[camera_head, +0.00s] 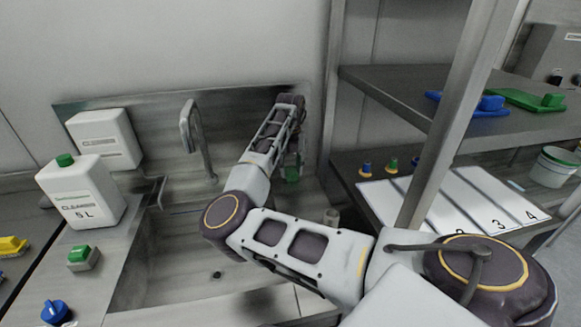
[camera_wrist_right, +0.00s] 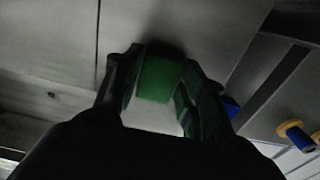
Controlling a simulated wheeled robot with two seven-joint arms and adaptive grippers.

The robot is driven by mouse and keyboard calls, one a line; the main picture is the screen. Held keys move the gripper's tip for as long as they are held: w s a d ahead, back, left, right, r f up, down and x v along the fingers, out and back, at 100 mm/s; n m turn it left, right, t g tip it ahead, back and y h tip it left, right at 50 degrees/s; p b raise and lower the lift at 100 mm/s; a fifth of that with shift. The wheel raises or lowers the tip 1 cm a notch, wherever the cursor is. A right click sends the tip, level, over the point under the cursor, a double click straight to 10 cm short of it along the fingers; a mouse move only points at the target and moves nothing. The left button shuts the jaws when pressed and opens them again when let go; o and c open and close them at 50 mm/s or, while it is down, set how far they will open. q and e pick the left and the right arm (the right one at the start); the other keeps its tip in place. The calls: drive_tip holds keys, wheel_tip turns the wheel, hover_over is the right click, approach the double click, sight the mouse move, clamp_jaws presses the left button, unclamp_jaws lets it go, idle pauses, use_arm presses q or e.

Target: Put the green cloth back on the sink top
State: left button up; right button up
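My right gripper (camera_head: 290,158) is over the right side of the sink top (camera_head: 130,255), partly hidden by its own wrist. A green piece, seemingly the green cloth (camera_head: 292,174), shows just below it. In the right wrist view, the green cloth (camera_wrist_right: 160,78) sits between the fingertips of the right gripper (camera_wrist_right: 158,88), which look closed on it. The wrist view is dark, and the lower part of the cloth is hard to make out. My left gripper is not in view.
A tap (camera_head: 200,145) stands behind the basin. A white cleaner canister (camera_head: 82,195) and a green-topped brush (camera_head: 82,257) are to its left. A shelf post (camera_head: 450,110) and lower shelf with numbered white strips (camera_head: 480,200) are on the right.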

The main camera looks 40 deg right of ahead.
drive_tip(key=o, duration=0.3)
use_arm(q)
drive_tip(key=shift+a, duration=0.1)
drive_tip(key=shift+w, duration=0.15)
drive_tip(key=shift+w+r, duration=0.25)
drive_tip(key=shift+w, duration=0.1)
use_arm(e)
drive_tip(key=shift+r, duration=0.15)
